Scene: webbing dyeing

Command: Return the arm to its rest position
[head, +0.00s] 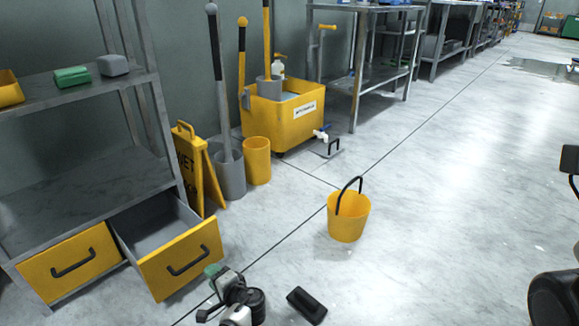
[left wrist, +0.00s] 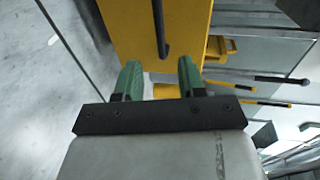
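My left gripper (head: 213,271) is low in the head view, just in front of the open yellow-fronted drawer (head: 183,259). In the left wrist view the two green fingers of the left gripper (left wrist: 159,66) stand apart with nothing between them. Beyond them is a yellow drawer front (left wrist: 130,30) with a black bar handle (left wrist: 160,28), and the fingers look clear of the handle. The open drawer's inside looks empty. My right gripper does not show in either view.
The drawer belongs to a grey metal shelf unit (head: 80,210); a second drawer (head: 70,262) beside it is shut. A yellow bucket (head: 347,217) stands on the floor. A yellow wet-floor sign (head: 197,170) and yellow mop cart (head: 283,120) stand behind. Floor right of the bucket is clear.

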